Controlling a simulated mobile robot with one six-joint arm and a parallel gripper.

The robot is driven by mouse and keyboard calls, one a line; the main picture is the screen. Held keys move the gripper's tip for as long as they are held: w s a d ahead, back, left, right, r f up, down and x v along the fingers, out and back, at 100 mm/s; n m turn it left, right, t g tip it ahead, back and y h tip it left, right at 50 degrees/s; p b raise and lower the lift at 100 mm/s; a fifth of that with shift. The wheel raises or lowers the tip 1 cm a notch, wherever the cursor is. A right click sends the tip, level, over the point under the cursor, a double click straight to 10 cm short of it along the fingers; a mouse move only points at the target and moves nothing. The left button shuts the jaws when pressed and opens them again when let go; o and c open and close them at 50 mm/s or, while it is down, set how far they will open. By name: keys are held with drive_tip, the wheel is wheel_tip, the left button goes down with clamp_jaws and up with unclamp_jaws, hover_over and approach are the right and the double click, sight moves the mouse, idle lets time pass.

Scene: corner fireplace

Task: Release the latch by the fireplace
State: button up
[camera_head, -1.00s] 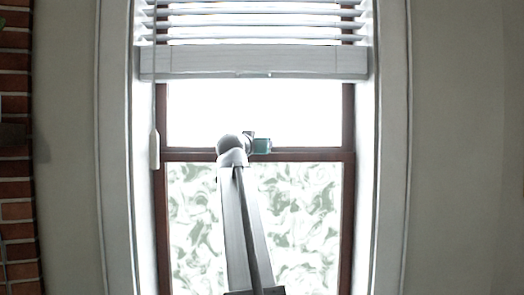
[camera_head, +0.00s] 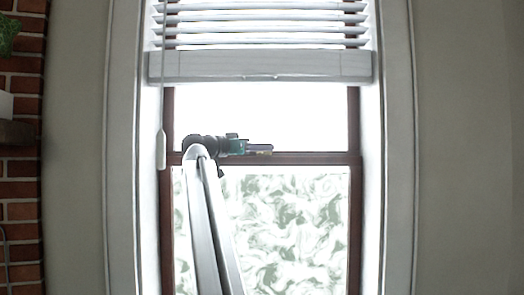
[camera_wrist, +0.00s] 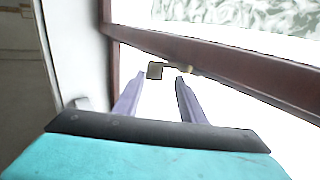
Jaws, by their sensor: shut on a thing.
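The latch (camera_wrist: 154,71) is a small dark, brass-edged piece on the brown middle rail of the window. In the wrist view it lies at the fingertips of my gripper (camera_wrist: 158,80), whose two purple fingers stand on either side of its lever. My gripper (camera_head: 268,148) is shut on the latch. In the head view my gripper points right along the rail, and a small yellowish bit of the latch shows just under the fingertips. The fingers hide most of the latch there.
The brown rail (camera_head: 310,159) crosses the window above a patterned lower pane (camera_head: 300,220). White blinds (camera_head: 260,66) hang above, with a cord pull (camera_head: 161,150) at the left. Red brickwork (camera_head: 22,215), a dark shelf (camera_head: 17,133) and a green plant (camera_head: 8,36) are at the left edge.

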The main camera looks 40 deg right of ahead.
drive_tip(key=shift+w+a+r+m+g+p, duration=0.15)
drive_tip(key=shift+w+m+g+p, duration=0.1)
drive_tip(key=shift+m+g+p, duration=0.45)
drive_tip(key=shift+w+a+g+p, duration=0.1)
drive_tip(key=shift+g+p, duration=0.6)
drive_tip(key=m+g+p, duration=0.1)
drive_tip(key=p, duration=0.1)
drive_tip(key=m+g+y+p, duration=0.1)
drive_tip(key=p, duration=0.1)
drive_tip(key=shift+w+a+p, duration=0.15)
drive_tip(key=shift+w+p, duration=0.15)
drive_tip(key=shift+p, duration=0.05)
drive_tip(key=m+g+y+p, duration=0.1)
drive_tip(key=g+p, duration=0.1)
drive_tip(key=p, duration=0.4)
drive_tip(key=w+m+g+y+p, duration=0.1)
drive_tip(key=g+p, duration=0.1)
drive_tip(key=p, duration=0.4)
drive_tip(key=shift+a+r+m, duration=0.1)
drive_tip(key=shift+a+m, duration=0.1)
drive_tip(key=shift+m, duration=0.2)
drive_tip(key=g+p, duration=0.1)
drive_tip(key=p, duration=0.2)
drive_tip(key=shift+w+m+y, duration=0.15)
drive_tip(key=shift+m+y, duration=0.15)
drive_tip(key=shift+a+f+p, duration=0.1)
drive_tip(key=shift+f+p, duration=0.25)
drive_tip(key=shift+p, duration=0.15)
